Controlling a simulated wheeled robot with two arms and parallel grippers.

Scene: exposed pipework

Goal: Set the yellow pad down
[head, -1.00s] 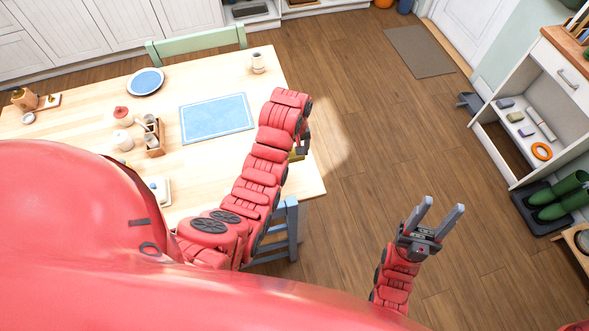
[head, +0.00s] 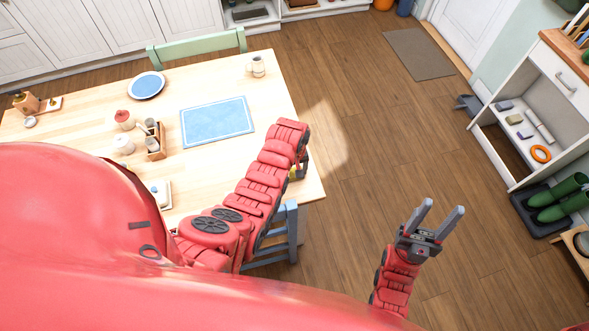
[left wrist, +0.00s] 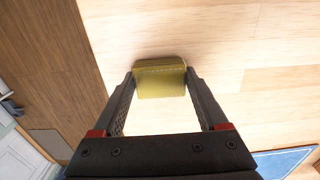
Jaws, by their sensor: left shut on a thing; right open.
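The yellow pad (left wrist: 160,82) is a small olive-yellow block with a stitched edge, gripped between the two fingertips of my left gripper (left wrist: 160,76) in the left wrist view. The pale wooden table top (left wrist: 200,30) lies behind it. I cannot tell whether the pad touches the table. In the head view my left gripper (head: 301,168) points down over the table's right edge, and the arm hides most of the pad (head: 292,174). My right gripper (head: 434,220) is open and empty over the floor at lower right.
A blue placemat (head: 217,121) lies left of my left arm. A mug (head: 258,66), a blue plate (head: 147,85) and a wooden caddy (head: 155,141) stand further off. A blue chair (head: 291,230) is at the near edge. Bare table surrounds the mat.

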